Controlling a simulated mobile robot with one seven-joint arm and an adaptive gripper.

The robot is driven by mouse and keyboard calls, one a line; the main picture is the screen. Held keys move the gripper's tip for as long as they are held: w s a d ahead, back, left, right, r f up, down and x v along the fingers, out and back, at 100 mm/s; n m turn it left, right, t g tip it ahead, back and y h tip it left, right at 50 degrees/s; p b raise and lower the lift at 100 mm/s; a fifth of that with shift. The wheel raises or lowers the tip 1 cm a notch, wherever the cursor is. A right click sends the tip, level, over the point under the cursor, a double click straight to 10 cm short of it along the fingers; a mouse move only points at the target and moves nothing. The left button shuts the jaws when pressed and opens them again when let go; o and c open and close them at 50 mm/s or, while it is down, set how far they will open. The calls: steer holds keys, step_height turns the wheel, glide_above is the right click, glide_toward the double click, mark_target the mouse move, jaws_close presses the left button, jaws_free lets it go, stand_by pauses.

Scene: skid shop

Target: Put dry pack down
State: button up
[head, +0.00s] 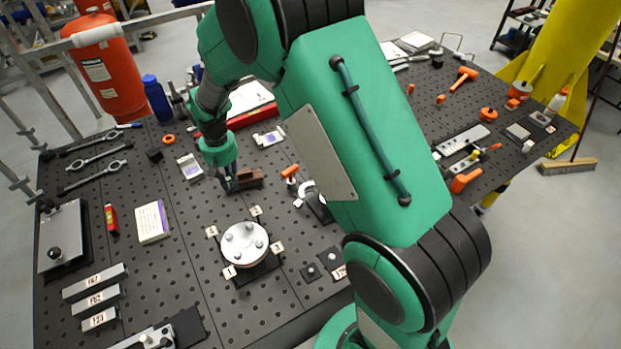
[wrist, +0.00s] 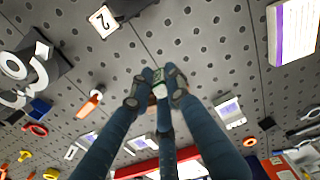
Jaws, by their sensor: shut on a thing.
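My gripper (head: 231,184) points down over the middle left of the perforated dark bench (head: 190,255). In the wrist view, its fingertips (wrist: 157,88) are shut on a small green and white thing, which I take as the dry pack (wrist: 159,76). Only a small part of the pack shows between the dark finger pads. In the head view the pack cannot be made out; a brownish block-like shape shows right beside the fingertips. The height of the fingertips above the bench is hard to tell.
A round flanged fixture (head: 244,243) with numbered tags stands in front of my gripper. White packets (head: 190,167) lie left and behind. A purple-edged booklet (head: 151,222), wrenches and labelled bars (head: 95,281) lie to the left. A red tray (head: 252,114) is behind. Bare bench lies between them.

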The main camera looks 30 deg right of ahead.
steer(key=w+d+b, duration=0.1)
steer(key=w+d, duration=0.1)
steer(key=d, duration=1.2)
steer(key=shift+w+f, duration=0.15)
steer(key=shift+w, duration=0.15)
steer(key=shift+m, duration=0.3)
steer(key=d, duration=0.5)
steer(key=d+b, duration=0.1)
steer(key=d, duration=1)
steer(key=shift+s+d, duration=0.3)
steer(key=shift+s, duration=0.1)
steer(key=f, duration=0.4)
steer(key=shift+d+f, duration=0.1)
steer(key=shift+d, duration=0.2)
steer(key=shift+s+f, duration=0.1)
steer(key=shift+f, duration=0.2)
jaws_close()
glide_above(311, 177)
steer(key=shift+f+b, duration=0.3)
steer(key=shift+f, duration=2.8)
steer(key=shift+f, duration=1.9)
steer(key=shift+f, duration=0.1)
